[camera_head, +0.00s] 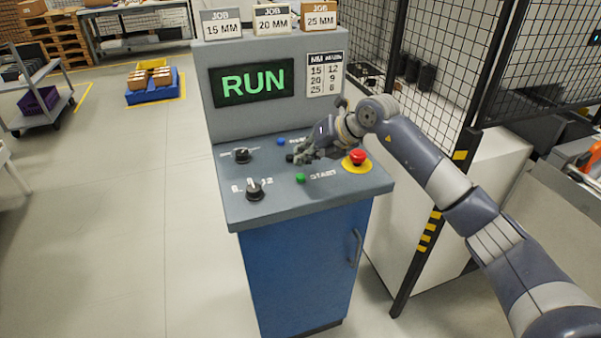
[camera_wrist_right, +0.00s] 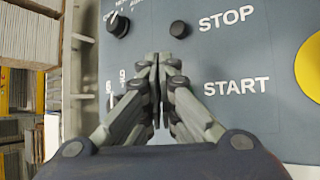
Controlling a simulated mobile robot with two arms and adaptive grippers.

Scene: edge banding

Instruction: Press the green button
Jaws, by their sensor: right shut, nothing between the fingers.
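The green button (camera_head: 300,178) sits on the sloped grey panel (camera_head: 240,208) of a blue cabinet, left of the START label. My right gripper (camera_head: 297,158) is shut and empty, just behind the button over the panel; the gap to the panel is hard to judge. In the right wrist view the closed fingers (camera_wrist_right: 158,62) point toward the panel between the black knob and the STOP label. The green button is hidden there, with the START label (camera_wrist_right: 236,86) showing right of the fingers. My left gripper is not in view.
A red emergency button (camera_head: 357,157) on a yellow disc lies right of the gripper. A blue button (camera_head: 281,142) and two black knobs (camera_head: 242,155) (camera_head: 255,189) are also on the panel. The screen (camera_head: 252,83) reads RUN. A mesh fence (camera_head: 440,70) stands at right.

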